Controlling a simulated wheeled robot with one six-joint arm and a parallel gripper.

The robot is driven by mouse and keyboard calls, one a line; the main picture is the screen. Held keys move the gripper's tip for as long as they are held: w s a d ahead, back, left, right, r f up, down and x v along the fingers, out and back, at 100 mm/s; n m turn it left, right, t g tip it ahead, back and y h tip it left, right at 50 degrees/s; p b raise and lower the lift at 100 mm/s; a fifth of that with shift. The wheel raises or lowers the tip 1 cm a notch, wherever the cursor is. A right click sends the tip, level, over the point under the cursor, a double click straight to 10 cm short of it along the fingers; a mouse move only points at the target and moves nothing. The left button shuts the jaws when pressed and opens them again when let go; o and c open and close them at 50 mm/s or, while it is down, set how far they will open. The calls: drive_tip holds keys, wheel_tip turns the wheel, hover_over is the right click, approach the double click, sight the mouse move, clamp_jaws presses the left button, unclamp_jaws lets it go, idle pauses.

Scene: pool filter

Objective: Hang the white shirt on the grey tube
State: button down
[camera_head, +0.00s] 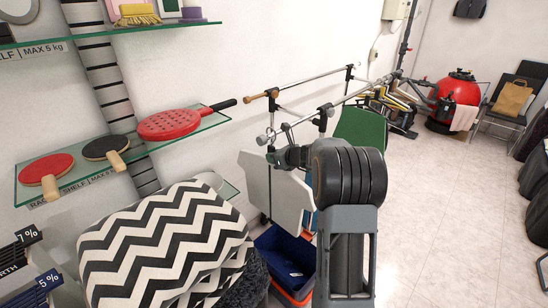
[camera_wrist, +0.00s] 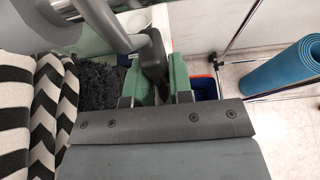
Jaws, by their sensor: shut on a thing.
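The white shirt (camera_head: 268,190) hangs flat below my gripper (camera_head: 284,157), left of my arm in the head view. In the wrist view my gripper (camera_wrist: 155,90) has its two green fingers close around a dark upright piece, apparently the shirt's hanger. The grey tube (camera_head: 359,93) is a thin metal rail running back from just above my gripper, with a black clamp on it. A small ring-like hook (camera_head: 264,139) shows near the tube's front end; I cannot tell whether it rests on the tube. My wrist hides part of the shirt's right side.
A second rail (camera_head: 308,80) runs behind by the wall. A green panel (camera_head: 359,129) hangs further along. A zigzag cushion (camera_head: 165,245) and a glass shelf with paddles (camera_head: 170,124) are at left. Blue and red crates (camera_head: 285,259) stand below.

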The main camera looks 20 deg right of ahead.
drive_tip(key=shift+w+f, duration=0.1)
drive_tip(key=shift+f, duration=0.1)
drive_tip(key=shift+w+a+f+b, duration=0.1)
drive_tip(key=shift+f+b, duration=0.25)
drive_tip(key=shift+b, duration=0.1)
drive_tip(key=shift+f+b, duration=0.35)
drive_tip(key=shift+b, duration=0.1)
idle(0.4)
drive_tip(key=c, duration=0.9)
unclamp_jaws()
drive_tip(key=shift+c, duration=0.2)
drive_tip(key=b+v, duration=0.1)
drive_tip(key=v, duration=1.3)
drive_tip(key=shift+f, duration=0.1)
